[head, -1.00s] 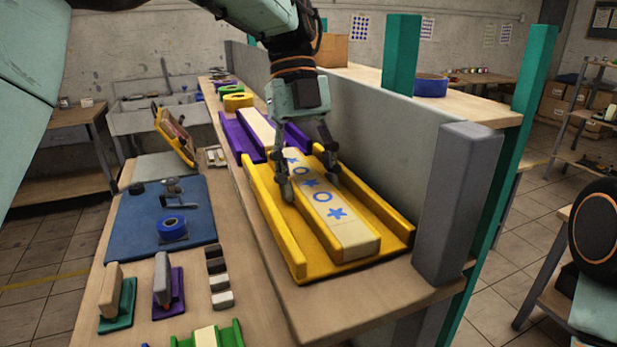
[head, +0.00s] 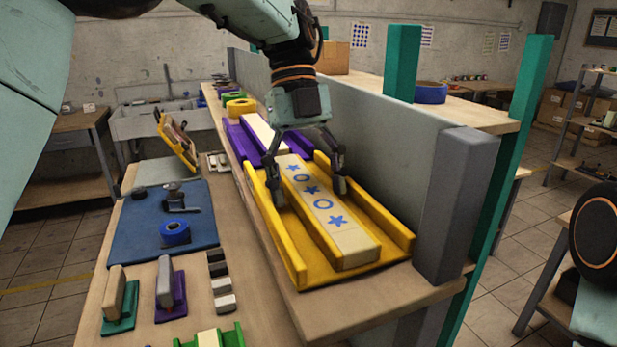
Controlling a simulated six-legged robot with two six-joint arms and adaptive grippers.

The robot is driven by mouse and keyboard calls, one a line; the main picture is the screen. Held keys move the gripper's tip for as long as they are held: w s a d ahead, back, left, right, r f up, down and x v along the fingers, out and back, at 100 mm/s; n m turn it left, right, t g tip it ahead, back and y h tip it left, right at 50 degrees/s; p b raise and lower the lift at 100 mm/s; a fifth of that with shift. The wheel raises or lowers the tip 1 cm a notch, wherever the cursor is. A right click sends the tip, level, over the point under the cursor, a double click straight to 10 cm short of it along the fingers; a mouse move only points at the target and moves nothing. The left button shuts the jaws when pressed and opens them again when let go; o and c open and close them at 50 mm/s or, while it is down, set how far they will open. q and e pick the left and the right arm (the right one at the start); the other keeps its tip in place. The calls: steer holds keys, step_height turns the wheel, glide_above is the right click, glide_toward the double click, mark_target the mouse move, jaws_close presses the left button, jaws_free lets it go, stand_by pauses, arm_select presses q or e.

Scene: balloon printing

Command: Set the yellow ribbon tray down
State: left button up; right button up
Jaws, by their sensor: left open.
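The yellow ribbon tray (head: 293,264) rests flat on the raised wooden shelf, close to the shelf's front end. A cream ribbon block (head: 347,240) printed with blue stars and circles lies in it, between the tray's two side rails. My left gripper (head: 309,196) is over the middle of the tray. Its fingers are spread on either side of the printed block, apart from it as far as I can see. The gripper holds nothing. My right gripper is not in view.
A purple tray (head: 238,141) with a plain cream block sits behind the yellow one. A grey wall and grey post (head: 457,205) stand close on the right. The lower bench on the left holds a blue mat (head: 140,225), stamps and a green tray (head: 234,336).

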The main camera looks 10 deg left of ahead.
arm_select(q)
steer(key=p+v, duration=0.2)
steer(key=v, duration=1)
steer(key=shift+w+p, duration=0.25)
steer(key=shift+p, duration=0.05)
steer(key=shift+s+r, duration=0.15)
steer(key=shift+r, duration=0.05)
steer(key=shift+w+d, duration=0.15)
steer(key=shift+w, duration=0.05)
